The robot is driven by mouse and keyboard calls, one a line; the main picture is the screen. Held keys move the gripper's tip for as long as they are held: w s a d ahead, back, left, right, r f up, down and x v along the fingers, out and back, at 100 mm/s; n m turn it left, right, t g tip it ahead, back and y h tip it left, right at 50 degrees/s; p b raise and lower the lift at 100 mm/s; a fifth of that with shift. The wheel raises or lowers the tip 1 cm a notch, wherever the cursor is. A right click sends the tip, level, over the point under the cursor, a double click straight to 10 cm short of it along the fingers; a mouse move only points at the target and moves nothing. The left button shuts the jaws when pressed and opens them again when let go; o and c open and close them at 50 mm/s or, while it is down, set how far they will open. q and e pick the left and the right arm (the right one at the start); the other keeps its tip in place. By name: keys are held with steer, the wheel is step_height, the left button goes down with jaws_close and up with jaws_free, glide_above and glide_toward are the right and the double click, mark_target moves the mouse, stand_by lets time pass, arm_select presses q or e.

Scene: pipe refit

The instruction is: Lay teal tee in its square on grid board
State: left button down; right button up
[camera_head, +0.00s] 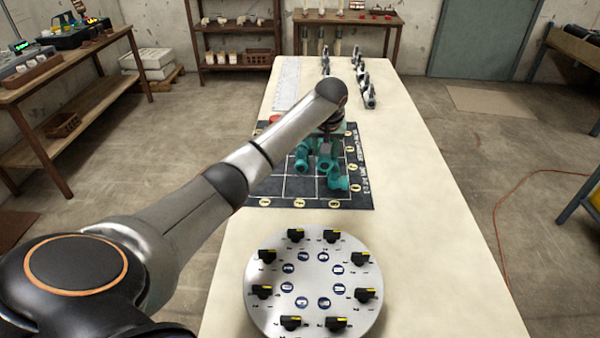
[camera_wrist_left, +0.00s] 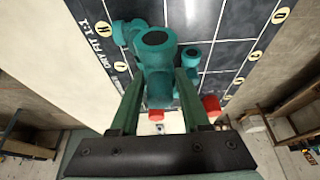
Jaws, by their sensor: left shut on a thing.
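The dark grid board (camera_head: 300,188) lies on the long table, with white lines and round letter tags. My left gripper (camera_wrist_left: 160,88) is shut on a teal tee (camera_wrist_left: 156,58), its open end facing the wrist camera. In the head view the held tee (camera_head: 324,160) shows below my wrist, over the board; whether it touches the board I cannot tell. Another teal fitting (camera_head: 338,181) is close beside it at the near right. A further teal fitting (camera_head: 302,155) is to its left. My wrist hides the fingers in the head view. My right gripper is out of view.
A round metal plate (camera_head: 312,283) with several black knobs is at the table's near end. A red part (camera_head: 275,119) is at the board's far left. Grey fittings (camera_head: 368,98) stand farther back. The table right of the board is clear.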

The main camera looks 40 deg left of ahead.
arm_select(q)
glide_above(301, 180)
steer(key=d, duration=0.2)
steer(key=f, duration=0.5)
steer(key=shift+s+a+f, duration=0.2)
steer(key=shift+s+f, duration=0.1)
steer(key=shift+s, duration=0.1)
steer(key=f, duration=0.4)
steer(key=shift+s+a, duration=0.2)
steer(key=shift+a, duration=0.2)
steer(key=shift+c, duration=1.9)
jaws_free()
steer(key=shift+f, duration=0.1)
